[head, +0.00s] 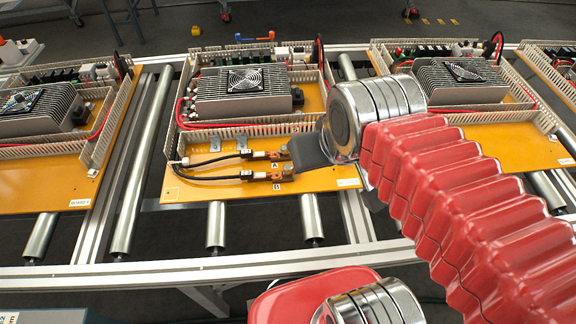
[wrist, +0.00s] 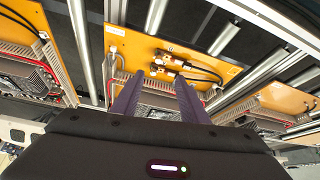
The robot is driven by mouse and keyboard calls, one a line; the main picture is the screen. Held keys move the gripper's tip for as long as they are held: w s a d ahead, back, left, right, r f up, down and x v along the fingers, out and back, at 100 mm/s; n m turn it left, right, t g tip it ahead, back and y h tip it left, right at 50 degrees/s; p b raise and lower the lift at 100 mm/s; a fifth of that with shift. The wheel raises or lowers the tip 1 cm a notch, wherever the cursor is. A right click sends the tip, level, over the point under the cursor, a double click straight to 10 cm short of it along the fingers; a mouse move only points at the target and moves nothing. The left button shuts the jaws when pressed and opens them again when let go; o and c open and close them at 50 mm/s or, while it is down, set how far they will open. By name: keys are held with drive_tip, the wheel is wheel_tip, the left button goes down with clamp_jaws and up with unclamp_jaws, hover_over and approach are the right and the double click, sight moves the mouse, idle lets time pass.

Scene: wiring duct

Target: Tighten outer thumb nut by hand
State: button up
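An orange board (head: 190,193) lies on the roller line and carries two terminals marked A and B. Terminal A (head: 262,154) and terminal B (head: 270,175) each have a black cable ending at copper-coloured metal. They also show in the wrist view, beyond my fingertips, as terminals (wrist: 165,66) on the board. The thumb nuts are too small to tell apart from the other metal there. My gripper (wrist: 160,77) has its two dark fingers apart with nothing between them. In the head view my dark gripper (head: 307,150) is just right of terminal A and hides part of that area.
A finned heat sink with a fan (head: 245,90) and slotted wiring duct walls (head: 250,130) stand behind the terminals. Similar boards lie left (head: 45,190) and right (head: 480,117). Metal rollers (head: 140,170) and a front rail (head: 190,272) border the board.

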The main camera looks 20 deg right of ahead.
drive_tip(key=n+g, duration=0.6)
drive_tip(key=n, duration=1.9)
hover_over(288, 166)
wheel_tip(288, 166, down, 11)
wheel_tip(288, 166, down, 14)
drive_tip(key=shift+r, duration=0.15)
drive_tip(key=shift+c, duration=0.4)
